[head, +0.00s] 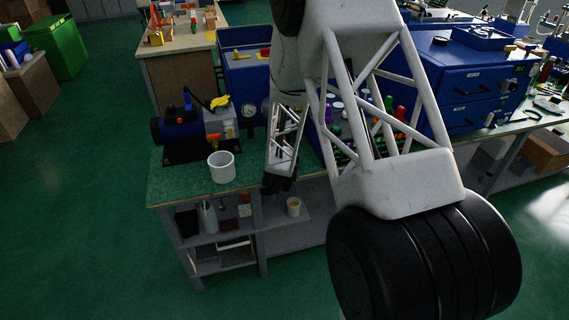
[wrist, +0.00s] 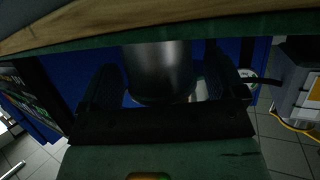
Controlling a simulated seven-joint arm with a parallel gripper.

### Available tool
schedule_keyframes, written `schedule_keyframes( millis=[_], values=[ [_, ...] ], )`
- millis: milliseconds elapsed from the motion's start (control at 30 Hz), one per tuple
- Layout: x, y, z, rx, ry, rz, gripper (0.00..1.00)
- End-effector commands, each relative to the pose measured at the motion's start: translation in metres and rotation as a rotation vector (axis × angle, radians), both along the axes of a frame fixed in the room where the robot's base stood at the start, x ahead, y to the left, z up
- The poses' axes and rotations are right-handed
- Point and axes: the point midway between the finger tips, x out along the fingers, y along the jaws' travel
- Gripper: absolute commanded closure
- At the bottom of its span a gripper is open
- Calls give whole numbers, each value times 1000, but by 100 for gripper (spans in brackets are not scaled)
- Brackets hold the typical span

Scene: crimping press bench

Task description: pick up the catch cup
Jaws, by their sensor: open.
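A white, open-topped cup (head: 221,168) stands upright near the front left corner of the green bench top. A smaller pale cup (head: 293,207) with something yellowish inside stands on the shelf below. I cannot tell which is the catch cup. My gripper (head: 278,184) is at the bench's front edge, right of the white cup and close to the smaller one, partly hidden by my arm. In the wrist view its dark fingers (wrist: 161,85) are open. A grey, shiny cylinder (wrist: 160,68) shows between them; whether they touch it is unclear.
A blue compressor-like machine (head: 193,128) stands behind the white cup. A blue cabinet (head: 463,82) and small colored items fill the bench to the right. The lower shelf (head: 275,218) also holds containers. The green floor (head: 85,215) at left is clear.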

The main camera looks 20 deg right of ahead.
Motion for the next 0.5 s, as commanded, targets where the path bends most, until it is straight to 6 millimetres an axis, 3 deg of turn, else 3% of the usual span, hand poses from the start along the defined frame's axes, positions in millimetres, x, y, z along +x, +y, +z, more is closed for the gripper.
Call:
schedule_keyframes(
  millis=[500],
  values=[
    [8,-3,-4,0,0,0,11]
  ],
)
